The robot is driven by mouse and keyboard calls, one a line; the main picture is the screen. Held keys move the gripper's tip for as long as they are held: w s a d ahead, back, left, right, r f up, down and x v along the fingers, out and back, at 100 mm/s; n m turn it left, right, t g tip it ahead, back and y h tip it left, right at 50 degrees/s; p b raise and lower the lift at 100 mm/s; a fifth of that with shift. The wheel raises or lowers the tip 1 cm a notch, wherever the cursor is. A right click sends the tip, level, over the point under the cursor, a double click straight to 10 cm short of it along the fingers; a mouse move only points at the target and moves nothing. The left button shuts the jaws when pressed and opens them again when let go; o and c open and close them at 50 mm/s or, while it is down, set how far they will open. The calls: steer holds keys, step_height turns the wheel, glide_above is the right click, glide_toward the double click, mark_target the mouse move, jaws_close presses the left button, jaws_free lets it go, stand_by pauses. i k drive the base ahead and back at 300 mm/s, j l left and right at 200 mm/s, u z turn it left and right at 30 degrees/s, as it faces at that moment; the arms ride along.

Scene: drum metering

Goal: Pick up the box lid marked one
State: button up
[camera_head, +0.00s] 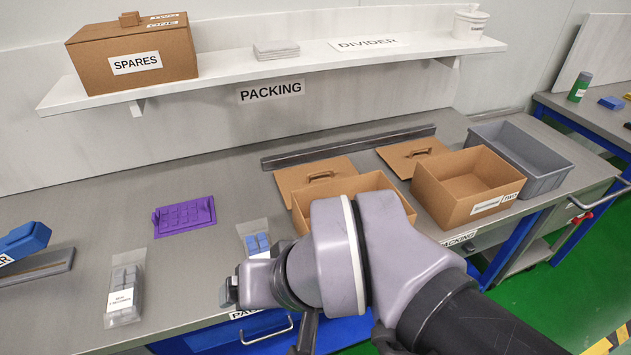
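Two flat brown lids with raised handles lie on the bench behind the open boxes. The left lid (291,183) is behind the left open box (374,184), which my arm partly covers. The right lid (396,158) is behind the right open box (468,181), whose front label seems to read TWO. I see no readable mark on either lid.
A grey bin (553,180) stands right of the boxes. A dark rail (350,147) lies behind the lids, below the white shelf (215,69). A purple tray (184,215) and bagged parts (125,293) lie left. Bare bench shows between them.

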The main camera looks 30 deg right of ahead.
mark_target(298, 176)
steer(key=l+z, duration=0.15)
steer(key=z, duration=0.8)
steer(key=i+j+u, duration=0.2)
steer(key=u, duration=0.25)
steer(key=i+j+u, duration=0.15)
steer(key=u, duration=0.35)
steer(key=i+l, duration=0.05)
